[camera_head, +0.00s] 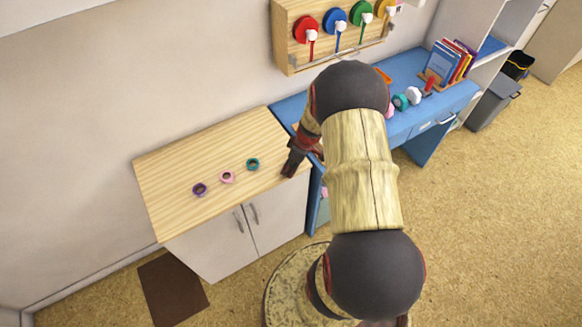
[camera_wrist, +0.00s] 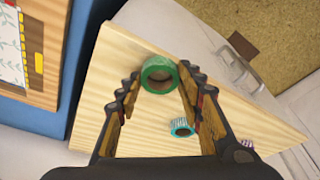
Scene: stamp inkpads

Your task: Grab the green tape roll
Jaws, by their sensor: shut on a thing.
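The green tape roll (camera_wrist: 149,66) is a small open ring, seen in the wrist view between the fingertips of my gripper (camera_wrist: 158,82). My gripper is shut on it, with a finger on each side. In the head view my gripper (camera_head: 291,166) is low over the right end of the wooden cabinet top (camera_head: 180,160), and the green roll cannot be made out there. Whether the roll still touches the wood is unclear.
A teal roll (camera_head: 252,164), a pink roll (camera_head: 227,177) and a purple roll (camera_head: 200,189) lie in a row left of my gripper. A blue desk (camera_head: 432,104) with more small items adjoins the cabinet. A wooden rack (camera_head: 285,45) hangs on the wall above.

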